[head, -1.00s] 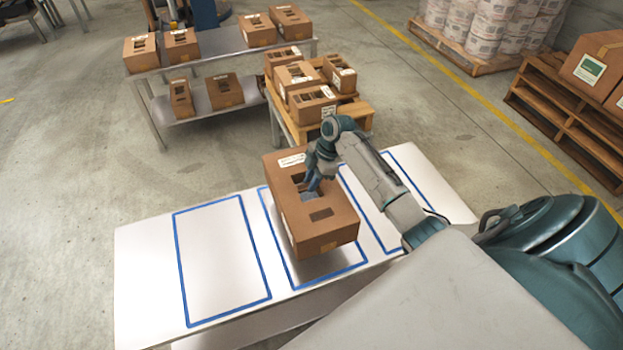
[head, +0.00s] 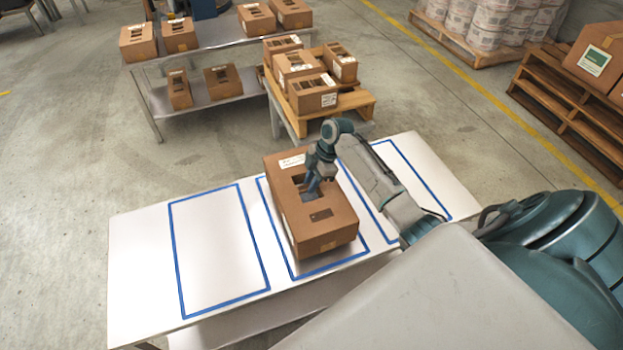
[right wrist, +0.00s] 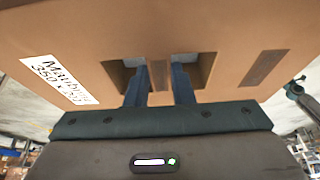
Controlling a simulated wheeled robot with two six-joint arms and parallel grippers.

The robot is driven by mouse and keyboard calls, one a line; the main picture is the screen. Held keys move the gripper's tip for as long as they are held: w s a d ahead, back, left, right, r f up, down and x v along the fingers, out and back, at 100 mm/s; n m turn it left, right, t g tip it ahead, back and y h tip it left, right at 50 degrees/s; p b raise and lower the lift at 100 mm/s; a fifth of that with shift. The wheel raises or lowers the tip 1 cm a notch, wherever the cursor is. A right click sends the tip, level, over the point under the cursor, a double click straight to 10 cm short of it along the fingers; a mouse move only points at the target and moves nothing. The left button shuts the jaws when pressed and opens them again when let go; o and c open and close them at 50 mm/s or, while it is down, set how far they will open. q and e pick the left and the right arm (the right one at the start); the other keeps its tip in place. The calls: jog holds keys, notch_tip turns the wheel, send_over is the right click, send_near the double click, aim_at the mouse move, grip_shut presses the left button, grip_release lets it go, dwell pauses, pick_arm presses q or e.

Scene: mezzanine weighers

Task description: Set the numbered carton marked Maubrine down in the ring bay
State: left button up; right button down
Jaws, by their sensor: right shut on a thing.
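A brown carton (head: 318,228) with a white label and cut-out slots is over the middle blue-outlined bay of the white table. In the right wrist view the label on this carton (right wrist: 230,30) reads "Maubr..." and part of a number. My right gripper (head: 311,188) is shut on the carton, its two fingers (right wrist: 160,85) in the slots on either side of a cardboard strip. The carton looks level and inside the outline; I cannot tell if its underside touches the table. No ring mark is readable on any bay. My left gripper is out of view.
The white table (head: 140,260) has an empty left bay (head: 218,250) and a partly hidden right bay. Behind, several cartons stand on a wooden pallet (head: 350,103) and a grey two-level rack (head: 200,52). Another pallet (head: 560,110) with cartons is at right.

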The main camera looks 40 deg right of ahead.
aim_at(307, 197)
jog(key=shift+f+b, duration=0.7)
jog(key=shift+f, duration=0.75)
jog(key=c, duration=1.2)
grip_release()
jog(key=shift+o, duration=0.2)
